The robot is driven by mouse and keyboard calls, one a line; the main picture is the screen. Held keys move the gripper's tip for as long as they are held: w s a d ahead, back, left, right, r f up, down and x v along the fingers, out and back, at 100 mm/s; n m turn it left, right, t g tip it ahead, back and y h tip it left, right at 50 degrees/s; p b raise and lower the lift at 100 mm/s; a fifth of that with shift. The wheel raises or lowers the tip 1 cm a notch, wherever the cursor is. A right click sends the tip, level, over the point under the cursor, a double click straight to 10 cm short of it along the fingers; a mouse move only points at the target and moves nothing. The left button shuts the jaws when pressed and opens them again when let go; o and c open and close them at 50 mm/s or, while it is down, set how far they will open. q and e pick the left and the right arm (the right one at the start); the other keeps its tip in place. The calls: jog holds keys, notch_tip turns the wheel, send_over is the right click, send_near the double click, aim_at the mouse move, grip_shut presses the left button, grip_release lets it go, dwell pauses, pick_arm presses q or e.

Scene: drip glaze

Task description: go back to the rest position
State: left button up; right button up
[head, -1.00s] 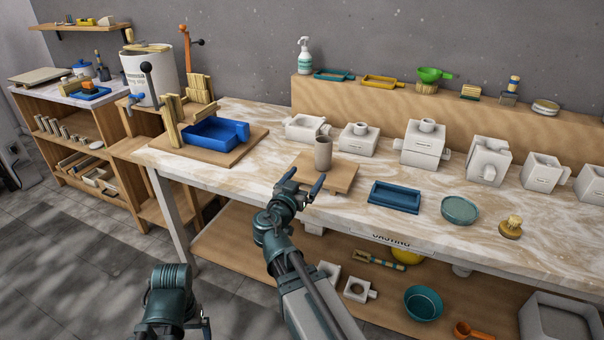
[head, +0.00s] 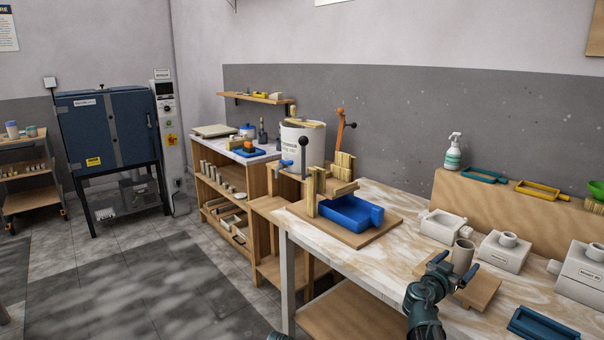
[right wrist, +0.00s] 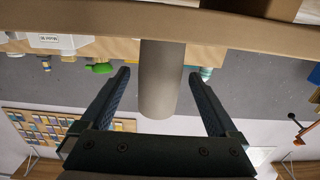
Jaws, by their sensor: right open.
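A grey-brown clay cup (head: 463,255) stands upright on a small wooden board (head: 484,289) on the right part of the workbench. My right gripper (head: 456,263) is at the near side of the cup, its fingers spread. In the right wrist view, which is upside down, the cup (right wrist: 161,98) shows between the two open fingers, with a gap on each side. The right gripper holds nothing.
On the workbench (head: 370,196) a blue tray (head: 350,214) sits on a wooden board. White molds (head: 503,251) stand right of the cup. A blue kiln (head: 108,128) stands at the left. The floor at left front is open.

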aim_at(460, 251)
dwell(0.4)
jog(key=shift+s+a+r, duration=0.15)
jog(key=shift+s+r, duration=0.05)
jog(key=v, duration=1.1)
jog(key=x, duration=1.1)
jog(key=shift+w+d+f, duration=0.1)
jog(key=shift+w+d, duration=0.1)
jog(key=shift+w, duration=0.1)
notch_tip(460, 251, up, 4)
jog(key=p, duration=0.4)
jog(key=shift+s+f, duration=0.1)
jog(key=shift+f, duration=0.05)
jog(key=w+a+r+p+v, duration=0.1)
jog(key=p+v, duration=0.1)
jog(key=v, duration=1.5)
jog(key=shift+s+d+f+m+g+y+p, duration=0.1)
jog(key=shift+s+d+f+m+g+p, duration=0.25)
jog(key=shift+d+g+p, duration=0.25)
jog(key=shift+s+d+f+m+g+y+p, duration=0.1)
jog(key=shift+s+d+f+m+g+p, duration=0.3)
jog(key=shift+g, duration=0.35)
jog(key=shift+s+d+f+m+g+y+p, duration=0.1)
jog(key=shift+s+d+f+m+g+p, duration=0.25)
jog(key=shift+d+g, duration=0.35)
jog(key=shift+w, duration=0.1)
